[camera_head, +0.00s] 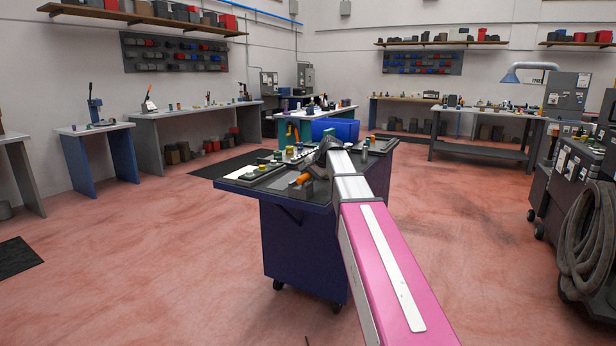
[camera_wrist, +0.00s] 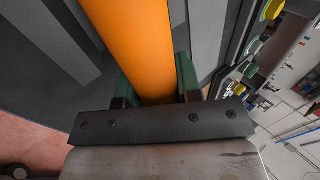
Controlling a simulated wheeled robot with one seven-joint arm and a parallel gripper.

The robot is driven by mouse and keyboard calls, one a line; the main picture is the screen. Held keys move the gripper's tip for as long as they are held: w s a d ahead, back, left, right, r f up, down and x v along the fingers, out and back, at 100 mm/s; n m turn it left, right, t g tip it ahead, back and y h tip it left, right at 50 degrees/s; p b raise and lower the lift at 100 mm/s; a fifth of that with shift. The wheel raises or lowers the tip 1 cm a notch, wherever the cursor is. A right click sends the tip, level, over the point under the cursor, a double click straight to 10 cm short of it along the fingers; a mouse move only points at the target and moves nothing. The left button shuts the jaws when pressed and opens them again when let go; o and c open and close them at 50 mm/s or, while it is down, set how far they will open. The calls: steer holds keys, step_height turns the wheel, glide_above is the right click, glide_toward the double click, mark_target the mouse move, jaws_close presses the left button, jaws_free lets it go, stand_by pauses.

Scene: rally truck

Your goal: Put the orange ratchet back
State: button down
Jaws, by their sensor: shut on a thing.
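The orange ratchet shows as a thick orange handle (camera_wrist: 132,38) in the wrist view. It runs between the two green fingers of my gripper (camera_wrist: 155,85), which is shut on it. In the head view a small orange piece (camera_head: 301,179) shows at the top of the blue cart (camera_head: 290,235), just left of my arm; it looks like the same handle. My arm reaches over the cart and hides part of its top. The ratchet's head is not visible. Dark grey surfaces lie close beside the handle in the wrist view; I cannot tell whether it touches them.
Dark trays (camera_head: 248,172) with yellow-green-topped pieces lie on the cart's left side. A blue bin (camera_head: 336,130) is behind. A workbench (camera_head: 485,125) stands back right, a hose (camera_head: 588,235) hangs on the right cabinet. Floor left of the cart is clear.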

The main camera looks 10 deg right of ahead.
steer(key=shift+f, duration=0.35)
stand_by(0.3)
steer(key=c, duration=0.7)
jaws_free()
steer(key=v, duration=1)
steer(key=shift+s+d+r, duration=0.15)
steer(key=shift+r, duration=0.15)
